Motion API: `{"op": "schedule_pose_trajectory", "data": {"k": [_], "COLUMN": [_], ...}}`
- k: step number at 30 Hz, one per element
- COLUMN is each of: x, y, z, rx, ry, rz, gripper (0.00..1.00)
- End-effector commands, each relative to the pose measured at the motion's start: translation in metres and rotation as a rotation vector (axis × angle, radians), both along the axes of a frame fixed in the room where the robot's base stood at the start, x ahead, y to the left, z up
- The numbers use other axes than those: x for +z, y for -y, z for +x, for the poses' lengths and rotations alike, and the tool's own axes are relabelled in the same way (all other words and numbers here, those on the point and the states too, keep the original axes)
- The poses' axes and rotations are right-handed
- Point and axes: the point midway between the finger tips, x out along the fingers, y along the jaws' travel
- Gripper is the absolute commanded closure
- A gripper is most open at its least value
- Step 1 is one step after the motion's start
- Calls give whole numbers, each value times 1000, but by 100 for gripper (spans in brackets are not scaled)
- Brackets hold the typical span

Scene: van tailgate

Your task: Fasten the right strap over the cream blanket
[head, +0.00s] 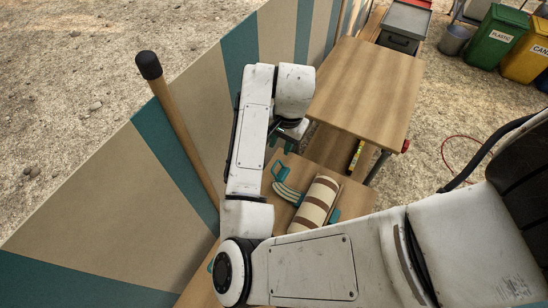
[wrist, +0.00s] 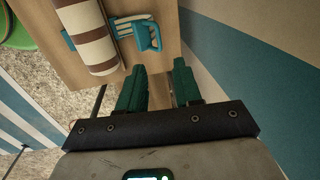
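The cream blanket (head: 316,205) is a roll with brown bands, lying on a wooden board; my arm hides its near end. It also shows in the wrist view (wrist: 90,42). Beside it lies a pale strap (head: 288,193) with a teal handle-like buckle (head: 280,172), seen in the wrist view as a teal loop (wrist: 147,36). The visible strap part lies beside the roll, not across its top. A teal piece (head: 335,215) shows at the roll's right side. My gripper (head: 282,142) is above the board beyond the buckle. Its teal fingers (wrist: 160,80) are apart and empty.
A wooden table (head: 368,85) stands beyond the board. A striped cloth wall (head: 215,110) and a black-capped pole (head: 178,125) are close on the left. A grey case (head: 402,25), a green bin (head: 496,38) and a yellow bin (head: 525,55) stand far right.

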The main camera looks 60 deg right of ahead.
Motion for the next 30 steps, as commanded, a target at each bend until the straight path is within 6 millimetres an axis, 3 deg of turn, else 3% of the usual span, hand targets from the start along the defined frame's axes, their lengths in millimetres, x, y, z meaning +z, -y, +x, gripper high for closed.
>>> {"op": "schedule_pose_trajectory", "data": {"k": [6,13,26,30], "x": [-42,-71,-81,-80], "y": [-1,0,0,0], "z": [5,8,10,10], "rx": [4,3,1,2], "ry": [-2,-1,1,1], "rz": [1,0,-1,-1], "gripper": [66,66,66,78]}}
